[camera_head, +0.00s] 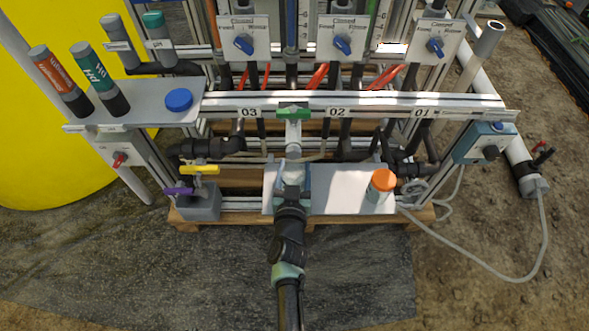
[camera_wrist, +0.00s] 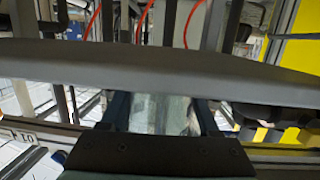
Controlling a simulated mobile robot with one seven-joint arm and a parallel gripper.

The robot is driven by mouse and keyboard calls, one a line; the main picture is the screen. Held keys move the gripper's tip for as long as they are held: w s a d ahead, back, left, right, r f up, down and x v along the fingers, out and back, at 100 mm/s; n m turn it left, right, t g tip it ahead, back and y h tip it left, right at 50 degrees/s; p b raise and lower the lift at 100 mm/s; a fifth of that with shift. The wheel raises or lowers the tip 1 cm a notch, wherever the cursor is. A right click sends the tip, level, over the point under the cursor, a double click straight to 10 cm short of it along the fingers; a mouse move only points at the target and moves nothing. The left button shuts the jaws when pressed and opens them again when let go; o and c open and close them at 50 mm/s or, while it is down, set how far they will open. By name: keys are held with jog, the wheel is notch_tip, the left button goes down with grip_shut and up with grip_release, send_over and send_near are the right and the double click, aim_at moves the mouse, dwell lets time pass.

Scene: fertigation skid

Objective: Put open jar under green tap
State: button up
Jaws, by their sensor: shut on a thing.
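The green tap (camera_head: 293,112) sits at the middle of the front rail, with its pale outlet pipe pointing down. My gripper (camera_head: 292,178) is below it, over the white shelf (camera_head: 340,190). My gripper is shut on the open jar (camera_wrist: 165,114), a clear jar seen between both fingers in the wrist view. In the head view the jar (camera_head: 293,173) appears just under the tap's outlet. My gripper hides much of it, so I cannot tell whether it touches the shelf or is exactly in line with the outlet.
A jar with an orange lid (camera_head: 382,185) stands at the shelf's right. A blue lid (camera_head: 179,99) lies on the grey upper left shelf. A yellow tap (camera_head: 200,170) and purple handle (camera_head: 178,191) are to the left. Pipes and the rail crowd the space behind.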

jog(key=shift+f+b, duration=0.35)
jog(key=shift+f, duration=0.05)
jog(key=o, duration=1.4)
jog(key=shift+s, duration=0.1)
jog(key=p+v, duration=0.5)
jog(key=v, duration=0.7)
jog(key=shift+s+r, duration=0.25)
jog(key=shift+s, duration=0.1)
